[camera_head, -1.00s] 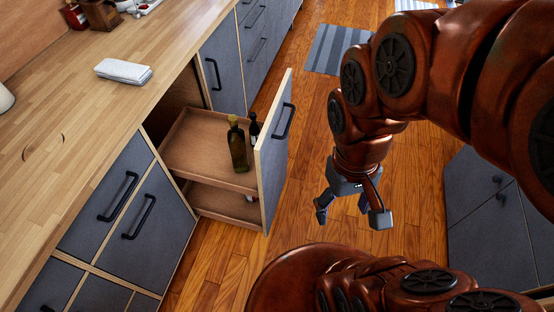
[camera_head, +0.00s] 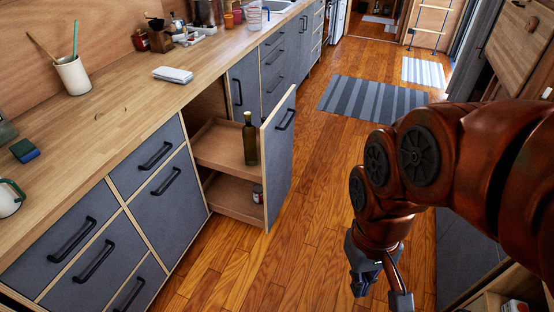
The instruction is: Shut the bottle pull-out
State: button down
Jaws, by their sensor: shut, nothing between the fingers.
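The bottle pull-out stands open from the counter run, its grey front panel (camera_head: 280,160) with a black bar handle (camera_head: 286,119) out over the floor. Its wooden upper tray (camera_head: 215,148) carries a tall olive-green bottle (camera_head: 250,142), upright near the front panel. The lower tray (camera_head: 228,198) holds a small jar (camera_head: 257,194) beside the panel. My gripper (camera_head: 366,284) is shut and empty, to the right of the pull-out and apart from it, pointing down over the floor. Its fingertips are partly hard to make out near the picture's lower edge.
Closed grey drawers (camera_head: 70,235) flank the pull-out on the near side, and a closed door (camera_head: 244,84) on the far side. A striped rug (camera_head: 370,98) lies beyond on the wooden floor. A grey cabinet (camera_head: 465,250) stands right of my arm. Floor between panel and gripper is clear.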

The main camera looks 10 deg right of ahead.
aim_at(217, 145)
jog(key=u, duration=0.8)
jog(key=i, duration=1.3)
jog(key=z, duration=0.45)
